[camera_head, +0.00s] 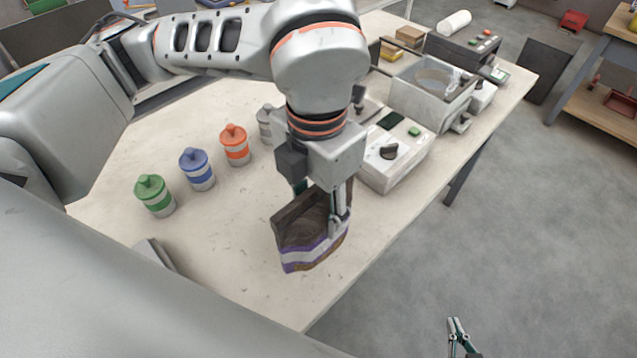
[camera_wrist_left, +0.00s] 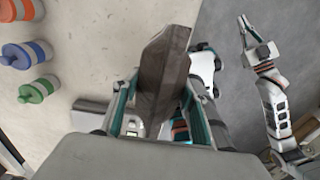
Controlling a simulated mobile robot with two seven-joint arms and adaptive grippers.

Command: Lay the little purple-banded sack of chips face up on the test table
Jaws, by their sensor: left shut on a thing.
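The purple-banded sack (camera_head: 302,252) is brown with a purple and white band near its lower end. My left gripper (camera_head: 338,222) is shut on it from above, and the sack stands upright, slightly tilted. It is over the front part of the pale test table (camera_head: 225,265); I cannot tell whether its bottom touches the top. The left wrist view shows the brown sack (camera_wrist_left: 163,70) between the fingers (camera_wrist_left: 160,110). Its printed front is only partly seen. My right gripper (camera_head: 456,325) is off the table at the lower right, holding nothing visible; its finger gap is unclear.
Green (camera_head: 155,196), blue (camera_head: 197,170) and orange (camera_head: 235,145) lidded jars stand in a row left of the sack, with a grey one (camera_head: 266,124) behind. A white device (camera_head: 395,155) with a dark knob stands right. The table's front corner is bare.

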